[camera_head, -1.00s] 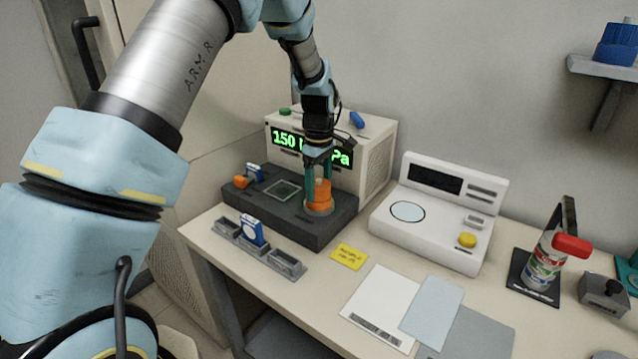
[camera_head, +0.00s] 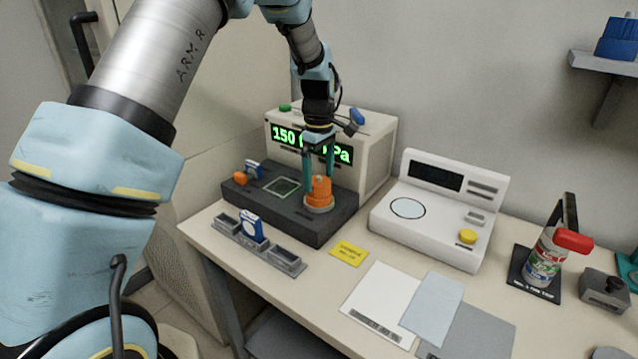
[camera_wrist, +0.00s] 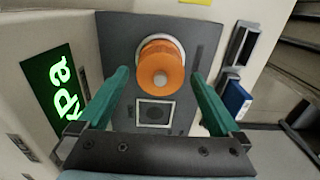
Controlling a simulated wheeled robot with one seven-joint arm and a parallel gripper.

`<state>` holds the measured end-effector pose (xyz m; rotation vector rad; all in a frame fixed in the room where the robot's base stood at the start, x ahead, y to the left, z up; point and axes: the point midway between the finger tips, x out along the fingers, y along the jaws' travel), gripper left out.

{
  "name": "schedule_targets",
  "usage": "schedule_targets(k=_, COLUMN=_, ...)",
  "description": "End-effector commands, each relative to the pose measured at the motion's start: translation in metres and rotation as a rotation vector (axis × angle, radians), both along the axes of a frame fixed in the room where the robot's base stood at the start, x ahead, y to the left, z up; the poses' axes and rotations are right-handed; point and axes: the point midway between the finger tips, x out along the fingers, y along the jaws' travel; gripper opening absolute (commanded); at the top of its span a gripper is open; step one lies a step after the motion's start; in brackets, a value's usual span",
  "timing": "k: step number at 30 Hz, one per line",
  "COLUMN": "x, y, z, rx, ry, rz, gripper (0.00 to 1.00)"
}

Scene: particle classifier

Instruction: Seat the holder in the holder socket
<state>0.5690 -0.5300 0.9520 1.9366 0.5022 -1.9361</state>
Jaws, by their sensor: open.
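The orange holder (camera_head: 319,191) stands upright in the pale round socket ring (camera_head: 319,207) on the dark base plate (camera_head: 285,222), at its right end. How deep it sits inside the ring is hidden. The wrist view shows the holder (camera_wrist: 160,68) from above, between and just beyond my fingertips. My gripper (camera_head: 318,172) is open, with its two green fingers above and behind the holder's top. Gaps show between the fingers and the holder in the wrist view.
The beige pressure unit (camera_head: 373,155) stands close behind my gripper. A square window (camera_head: 283,187) and a small orange and blue part (camera_head: 240,178) lie left on the plate. A grey rack (camera_head: 283,258) with a blue-white piece stands in front. A white instrument (camera_head: 432,225) stands right.

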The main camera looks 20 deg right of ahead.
Motion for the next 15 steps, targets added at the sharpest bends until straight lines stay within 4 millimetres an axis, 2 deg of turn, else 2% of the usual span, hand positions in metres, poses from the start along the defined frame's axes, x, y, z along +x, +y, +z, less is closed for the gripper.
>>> schedule_targets(k=9, x=0.000, y=0.000, z=0.065, rx=-0.003, ry=-0.003, rz=0.000, gripper=1.00)
schedule_targets(k=15, x=0.000, y=0.000, z=0.091, rx=-0.001, ry=0.000, rz=0.000, gripper=1.00)
